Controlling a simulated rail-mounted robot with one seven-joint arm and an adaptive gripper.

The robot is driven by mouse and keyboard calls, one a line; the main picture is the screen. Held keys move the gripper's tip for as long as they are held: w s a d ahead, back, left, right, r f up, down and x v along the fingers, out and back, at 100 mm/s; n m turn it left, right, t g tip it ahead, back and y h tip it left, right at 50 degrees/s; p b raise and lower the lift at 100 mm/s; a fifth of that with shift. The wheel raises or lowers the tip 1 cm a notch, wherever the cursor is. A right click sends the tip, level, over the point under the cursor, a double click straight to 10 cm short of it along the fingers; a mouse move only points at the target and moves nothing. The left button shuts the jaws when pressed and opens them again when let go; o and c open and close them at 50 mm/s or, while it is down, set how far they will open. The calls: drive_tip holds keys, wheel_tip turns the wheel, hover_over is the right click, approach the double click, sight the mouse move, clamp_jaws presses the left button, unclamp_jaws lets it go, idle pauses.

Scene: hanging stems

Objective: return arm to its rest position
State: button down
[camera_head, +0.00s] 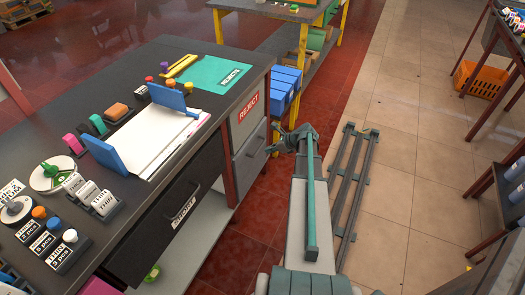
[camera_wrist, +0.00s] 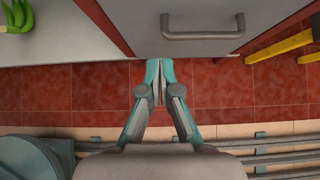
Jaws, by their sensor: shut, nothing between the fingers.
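My gripper (camera_wrist: 161,82) is in the middle of the wrist view, with its two teal and grey fingers together at the tips and nothing between them. Below it in that view lie the red floor tiles. In the head view my arm reaches forward beside the desk, and my gripper (camera_head: 272,144) shows small and dark at its far end, close to the desk's drawer front. A gap between it and the desk is hard to judge.
The dark desk (camera_head: 135,225) on the left holds paper, labelled blocks and a teal reject mat (camera_head: 215,77). Drawers with handles (camera_wrist: 201,35) face my arm. A floor rail (camera_head: 352,190) runs at right. Open tiled floor (camera_head: 410,150) lies beyond; an orange crate (camera_head: 480,82) stands far right.

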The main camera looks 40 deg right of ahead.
drive_tip(key=s+a+f+n+g+p, duration=0.1)
drive_tip(key=s+a+f+n+g, duration=0.3)
drive_tip(key=s+a+f+n, duration=0.45)
drive_tip(key=s+a+f+n+g+p, duration=0.1)
drive_tip(key=s+a+f+n+g, duration=0.4)
drive_tip(key=s+a+n, duration=0.65)
drive_tip(key=s+a+f+n+g+h+p, duration=0.1)
drive_tip(key=s+a+n+g+h, duration=0.1)
drive_tip(key=s+a+n, duration=0.3)
drive_tip(key=s+a+f+n+g+h+p, duration=0.1)
drive_tip(key=s+a+n, duration=0.4)
drive_tip(key=s+a, duration=0.8)
drive_tip(key=s+g+h, duration=0.1)
drive_tip(key=s+g, duration=0.1)
drive_tip(key=shift+s+a+f+n+g, duration=0.25)
drive_tip(key=shift+a+f+n+g, duration=0.05)
drive_tip(key=shift+a+f+g, duration=0.1)
